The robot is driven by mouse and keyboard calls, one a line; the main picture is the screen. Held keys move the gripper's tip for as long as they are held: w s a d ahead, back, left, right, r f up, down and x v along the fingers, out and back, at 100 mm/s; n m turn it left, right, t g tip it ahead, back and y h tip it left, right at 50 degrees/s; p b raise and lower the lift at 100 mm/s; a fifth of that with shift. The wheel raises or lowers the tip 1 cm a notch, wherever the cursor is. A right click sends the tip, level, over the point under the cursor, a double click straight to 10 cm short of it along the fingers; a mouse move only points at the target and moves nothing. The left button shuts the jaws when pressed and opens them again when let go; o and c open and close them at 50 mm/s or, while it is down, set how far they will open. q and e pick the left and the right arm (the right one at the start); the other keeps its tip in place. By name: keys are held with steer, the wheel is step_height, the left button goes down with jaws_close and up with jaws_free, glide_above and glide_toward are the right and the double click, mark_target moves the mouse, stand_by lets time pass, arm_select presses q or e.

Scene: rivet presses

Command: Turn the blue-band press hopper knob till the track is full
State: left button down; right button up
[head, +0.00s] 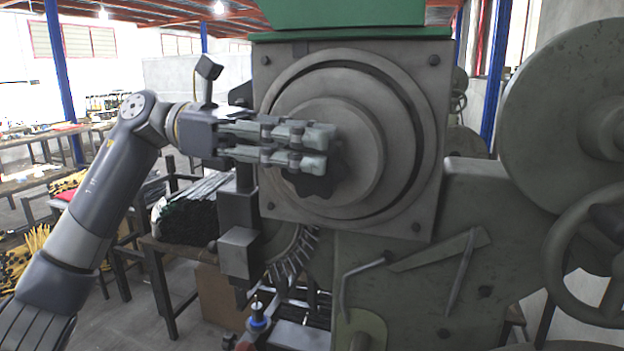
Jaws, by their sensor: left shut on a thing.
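A dark lobed knob (318,180) sits at the middle of the round grey hopper face (372,135) on the press. My left gripper (325,150) reaches in from the left and is shut on the knob, with its fingers covering the knob's upper part. A curved row of rivets on a track (292,258) shows below the hopper, partly hidden by the machine's parts. A small blue band (258,323) shows on a fitting at the lower middle. My right gripper is out of view.
A large flywheel (560,120) and a handwheel (600,255) stand at the right. A thin bent lever (345,285) sticks out below the hopper. A wooden bench (160,248) with a dark bundle stands behind at left.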

arm_select(q)
steer(key=shift+w+a+f+g+h+b, duration=0.1)
steer(key=shift+a+g+h+b, duration=0.1)
steer(key=shift+h+b, duration=0.55)
steer(key=shift+a+g+h+b, duration=0.15)
steer(key=shift+h+b, duration=0.3)
steer(key=shift+b, duration=0.5)
steer(key=shift+d, duration=0.1)
steer(key=c, duration=1.8)
jaws_free()
steer(key=shift+o, duration=0.2)
steer(key=shift+w, duration=0.1)
steer(key=v, duration=1.2)
steer(key=shift+f, duration=0.1)
